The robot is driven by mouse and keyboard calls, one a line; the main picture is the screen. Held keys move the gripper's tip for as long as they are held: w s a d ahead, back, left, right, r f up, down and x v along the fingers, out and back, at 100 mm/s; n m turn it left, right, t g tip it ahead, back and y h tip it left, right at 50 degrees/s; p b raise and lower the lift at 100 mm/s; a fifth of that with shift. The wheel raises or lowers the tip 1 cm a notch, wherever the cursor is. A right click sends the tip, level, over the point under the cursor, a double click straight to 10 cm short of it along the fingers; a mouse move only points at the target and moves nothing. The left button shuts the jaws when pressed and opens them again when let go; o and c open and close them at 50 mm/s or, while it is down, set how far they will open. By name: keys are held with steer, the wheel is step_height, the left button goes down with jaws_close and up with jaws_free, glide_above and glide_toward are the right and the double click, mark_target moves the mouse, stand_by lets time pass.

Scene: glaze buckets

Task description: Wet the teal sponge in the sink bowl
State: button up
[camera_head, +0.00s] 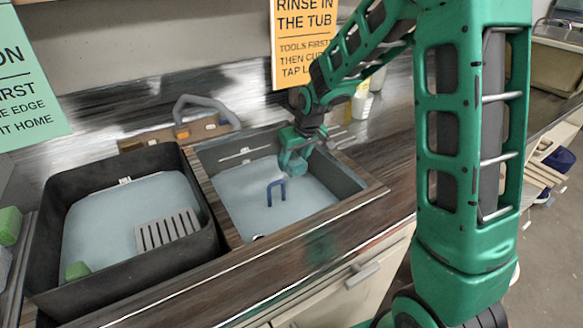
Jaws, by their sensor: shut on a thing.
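The sink bowl (340,178) is the square basin set into the counter, holding pale, cloudy water. My gripper (292,153) is inside its outline, toward the back right. It points down and is shut on the teal sponge (293,168), a small teal block much the same colour as my arm. The sponge is low over the water; I cannot tell whether its underside touches the surface. The fingers partly hide it.
A black tub (130,275) to the left holds water, a slatted grey rack (167,230) and a green block (77,270). A grey tap (205,101) stands behind; white bottles (362,104) stand back right.

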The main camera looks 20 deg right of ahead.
steer(key=shift+r, duration=3.15)
step_height(320, 180, up, 8)
steer(key=shift+f, duration=0.25)
